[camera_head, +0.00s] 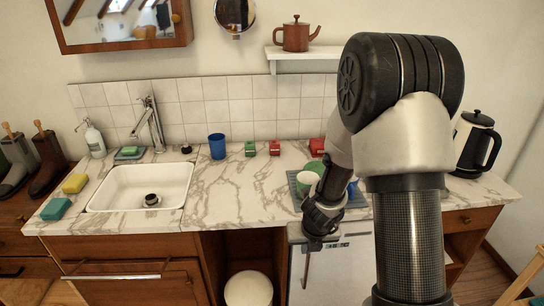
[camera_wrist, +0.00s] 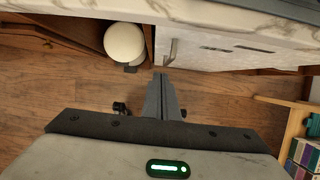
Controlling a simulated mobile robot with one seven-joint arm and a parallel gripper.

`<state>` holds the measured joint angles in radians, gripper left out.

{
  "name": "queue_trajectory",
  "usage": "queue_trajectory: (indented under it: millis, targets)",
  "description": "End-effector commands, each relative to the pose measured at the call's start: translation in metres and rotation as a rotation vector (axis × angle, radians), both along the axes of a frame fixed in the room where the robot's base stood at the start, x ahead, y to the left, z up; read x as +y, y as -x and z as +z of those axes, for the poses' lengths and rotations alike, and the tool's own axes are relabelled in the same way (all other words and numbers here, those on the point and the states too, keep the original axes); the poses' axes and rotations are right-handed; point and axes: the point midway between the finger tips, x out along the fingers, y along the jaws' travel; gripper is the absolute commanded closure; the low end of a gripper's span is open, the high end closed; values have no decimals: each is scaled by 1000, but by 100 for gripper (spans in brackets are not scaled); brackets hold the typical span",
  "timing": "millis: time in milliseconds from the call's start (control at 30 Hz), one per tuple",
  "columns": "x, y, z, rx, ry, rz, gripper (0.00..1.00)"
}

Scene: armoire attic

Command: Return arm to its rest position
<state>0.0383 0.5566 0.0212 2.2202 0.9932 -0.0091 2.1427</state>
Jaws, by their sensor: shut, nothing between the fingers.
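My arm rises in front of the right part of the counter in the head view and bends down towards the counter's front edge. In the wrist view my gripper (camera_wrist: 160,78) is shut and empty, its fingers together over the wooden floor. The fingertips are close to a metal handle (camera_wrist: 171,52) on the white appliance front, apparently without gripping it. The dark wrist part (camera_head: 322,215) shows in the head view in front of the counter edge. The fingertips are hard to make out there.
The marble counter (camera_head: 245,205) holds a sink (camera_head: 150,187), a blue cup (camera_head: 217,146), small red and green boxes and a black kettle (camera_head: 475,144). A white appliance (camera_head: 350,270) stands below. A round white object (camera_head: 248,289) sits in the open bay. Floor (camera_wrist: 60,85) shows free room.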

Motion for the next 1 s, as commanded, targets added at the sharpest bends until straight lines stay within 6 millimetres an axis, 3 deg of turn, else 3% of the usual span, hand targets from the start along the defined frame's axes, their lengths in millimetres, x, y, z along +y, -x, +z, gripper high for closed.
queue_trajectory:
  millis: [133,267,400,600,800,1000]
  targets:
    - [12,-5,36,-45,34,195,100]
    - [33,0,103,-130,144,618,100]
    - [52,32,175,-218,353,1169,100]
    - [55,101,248,-265,734,1891,100]
    - [39,158,280,-196,1032,2376,100]
    - [20,200,296,-75,1236,2708,100]
